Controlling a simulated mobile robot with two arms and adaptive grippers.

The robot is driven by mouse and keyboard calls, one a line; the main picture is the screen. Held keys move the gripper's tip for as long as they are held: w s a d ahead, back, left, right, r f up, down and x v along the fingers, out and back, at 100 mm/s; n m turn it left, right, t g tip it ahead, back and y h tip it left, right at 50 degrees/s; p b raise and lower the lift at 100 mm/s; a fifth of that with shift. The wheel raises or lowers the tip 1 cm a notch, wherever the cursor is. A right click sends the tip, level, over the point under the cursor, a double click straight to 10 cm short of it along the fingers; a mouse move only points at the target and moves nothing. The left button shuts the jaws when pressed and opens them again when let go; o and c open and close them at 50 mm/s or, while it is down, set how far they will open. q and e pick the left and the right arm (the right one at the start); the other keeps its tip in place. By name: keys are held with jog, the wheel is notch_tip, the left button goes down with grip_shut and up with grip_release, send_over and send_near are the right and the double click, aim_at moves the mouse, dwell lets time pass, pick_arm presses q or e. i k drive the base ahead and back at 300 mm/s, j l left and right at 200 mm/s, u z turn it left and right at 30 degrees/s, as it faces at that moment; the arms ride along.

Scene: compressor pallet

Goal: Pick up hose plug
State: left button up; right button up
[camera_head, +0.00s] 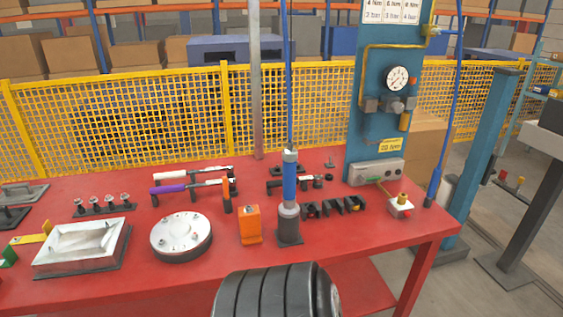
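A blue hose hangs at the right and ends in a slim blue fitting (434,187) near the table's right back corner. This fitting looks like the hose plug, but I cannot be sure. Its lower end is close to a dark piece at the table's edge; I cannot tell whether they touch. A small white block with a brass fitting and a red button (400,207) sits to its left on the table.
The red table (200,282) holds a blue-grey upright tool (290,190), an orange block (250,225), a round flange (181,235), a metal tray (80,245) and torque wrenches. A blue gauge column (372,140) stands behind.

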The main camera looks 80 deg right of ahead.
aim_at(434, 181)
jog(key=z, duration=3.8)
